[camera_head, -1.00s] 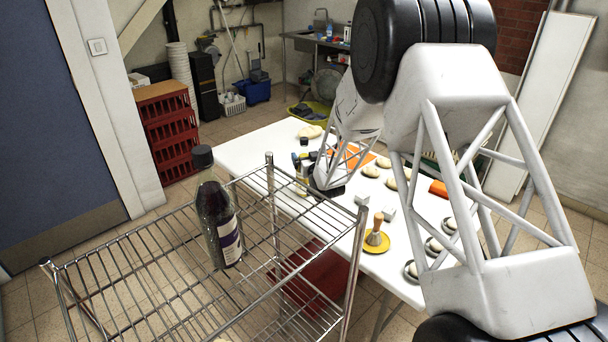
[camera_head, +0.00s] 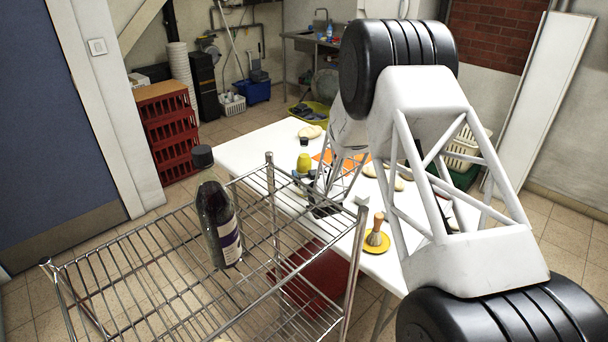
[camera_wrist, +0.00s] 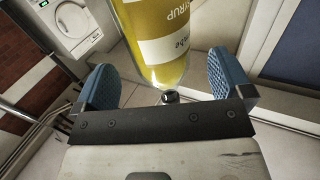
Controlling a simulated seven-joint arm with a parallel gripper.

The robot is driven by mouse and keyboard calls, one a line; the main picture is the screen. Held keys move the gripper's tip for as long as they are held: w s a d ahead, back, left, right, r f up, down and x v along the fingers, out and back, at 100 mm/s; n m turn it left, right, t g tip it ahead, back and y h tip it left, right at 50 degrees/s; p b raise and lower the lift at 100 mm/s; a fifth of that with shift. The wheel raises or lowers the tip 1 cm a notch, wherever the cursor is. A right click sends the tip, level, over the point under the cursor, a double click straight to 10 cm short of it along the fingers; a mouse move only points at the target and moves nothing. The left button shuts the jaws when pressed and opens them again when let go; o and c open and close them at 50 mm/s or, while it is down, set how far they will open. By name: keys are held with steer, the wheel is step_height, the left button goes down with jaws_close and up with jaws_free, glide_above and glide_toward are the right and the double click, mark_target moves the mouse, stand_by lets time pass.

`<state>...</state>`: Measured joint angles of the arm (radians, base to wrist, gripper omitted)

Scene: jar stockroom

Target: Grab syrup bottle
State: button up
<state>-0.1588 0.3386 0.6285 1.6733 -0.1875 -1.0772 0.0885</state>
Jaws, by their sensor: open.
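The syrup bottle (camera_wrist: 165,45) holds yellow liquid and has a white label reading "SYRUP". In the wrist view it is cut off by the top edge and lies between the two blue fingers, with a gap on each side. In the head view it shows as a small yellow shape (camera_head: 304,163) under a dark cap, over the far left part of the white table. My gripper (camera_wrist: 164,84) is open around the bottle. In the head view my gripper (camera_head: 304,176) is small and partly hidden by my arm.
A wire rack (camera_head: 150,270) stands in front, carrying a dark bottle with a black cap (camera_head: 218,225). The white table (camera_head: 245,150) also holds a brush on a yellow dish (camera_head: 377,240), an orange sheet and pale dough pieces. Red crates (camera_head: 173,135) stand behind at left.

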mark_target(305, 145)
steer(key=shift+x, duration=2.3)
steer(key=c, duration=1.6)
steer(key=shift+r, duration=0.1)
steer(key=shift+c, duration=0.3)
steer(key=shift+r, duration=0.15)
steer(key=shift+r, duration=4.85)
